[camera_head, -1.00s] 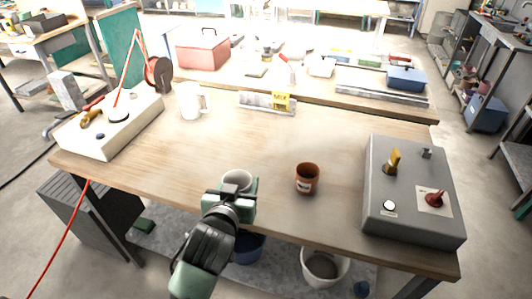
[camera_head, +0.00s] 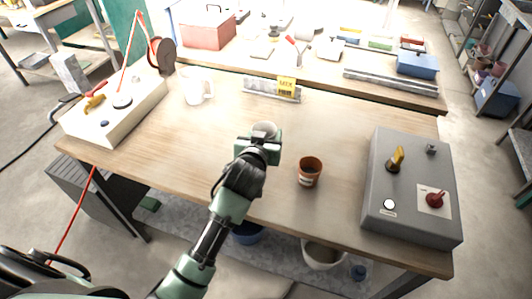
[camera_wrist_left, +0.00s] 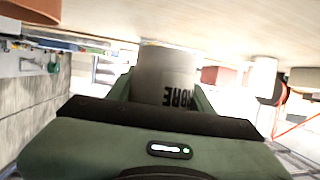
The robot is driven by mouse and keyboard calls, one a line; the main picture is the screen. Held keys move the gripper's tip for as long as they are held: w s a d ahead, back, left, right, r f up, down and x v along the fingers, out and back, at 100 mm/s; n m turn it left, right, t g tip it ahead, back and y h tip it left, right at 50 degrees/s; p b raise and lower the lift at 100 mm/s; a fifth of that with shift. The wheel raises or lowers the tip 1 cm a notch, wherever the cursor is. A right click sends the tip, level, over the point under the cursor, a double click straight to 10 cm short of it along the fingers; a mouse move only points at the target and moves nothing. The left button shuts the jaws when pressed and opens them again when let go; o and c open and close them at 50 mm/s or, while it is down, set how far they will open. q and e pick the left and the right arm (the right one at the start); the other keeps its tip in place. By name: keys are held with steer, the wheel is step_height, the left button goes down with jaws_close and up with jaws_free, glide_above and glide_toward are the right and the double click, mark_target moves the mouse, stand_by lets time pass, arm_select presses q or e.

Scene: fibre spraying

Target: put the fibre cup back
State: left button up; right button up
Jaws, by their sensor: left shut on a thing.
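The fibre cup (camera_head: 264,129) is pale grey-white. Dark letters ending in "BRE" show upside down on its side in the left wrist view (camera_wrist_left: 165,75). My left gripper (camera_head: 259,146) is shut on the cup, with green fingers on both sides of it. The cup is over the middle of the wooden table (camera_head: 215,140), mouth up in the head view. I cannot tell whether its base touches the table. My right gripper is not in view.
A brown cup (camera_head: 310,171) stands just right of the held cup. A grey control box (camera_head: 410,215) fills the right end. A white mug (camera_head: 194,88), a metal holder with a yellow sign (camera_head: 287,87) and a cream box (camera_head: 118,112) are farther back or left.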

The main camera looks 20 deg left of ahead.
arm_select(q)
step_height(320, 180, down, 8)
steer(key=shift+f, duration=0.2)
stand_by(0.3)
steer(key=shift+f, duration=0.2)
steer(key=o, duration=1.4)
steer(key=shift+r, duration=0.1)
steer(key=shift+r, duration=0.1)
steer(key=shift+s, duration=0.2)
steer(key=b+v, duration=0.1)
steer(key=v, duration=1)
steer(key=shift+s+d+r, duration=0.15)
steer(key=shift+s+r, duration=0.1)
steer(key=shift+s, duration=0.05)
